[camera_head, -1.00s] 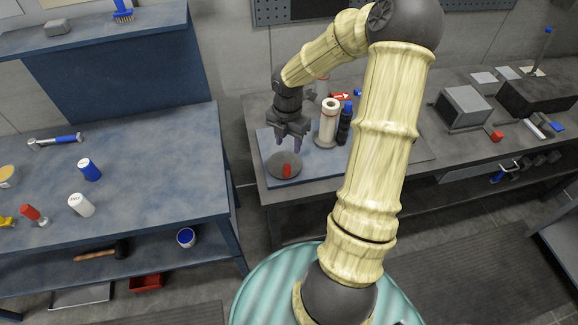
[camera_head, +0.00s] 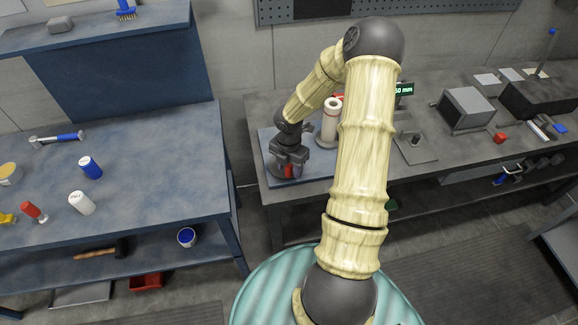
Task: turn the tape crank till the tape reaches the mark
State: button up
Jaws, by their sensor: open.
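The crank is a grey disc with a red handle (camera_head: 288,171), on a blue board (camera_head: 312,166) at the left end of the grey bench. My gripper (camera_head: 287,168) is open and low over the crank, its jaws around or right beside the red handle. It hides most of the disc, and I cannot tell whether it touches the handle. A white upright cylinder (camera_head: 330,122) with a reddish band, possibly the tape roll, stands on the board behind the gripper. No tape end or mark can be made out.
My arm crosses the middle of the view and hides part of the bench. A stand with a plate (camera_head: 415,148) and a green-lit display (camera_head: 404,89) are right of it. A grey box (camera_head: 467,108) and red block (camera_head: 500,138) lie farther right. A blue workbench (camera_head: 140,150) stands left.

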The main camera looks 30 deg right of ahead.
grip_shut()
jog(key=shift+a, duration=0.1)
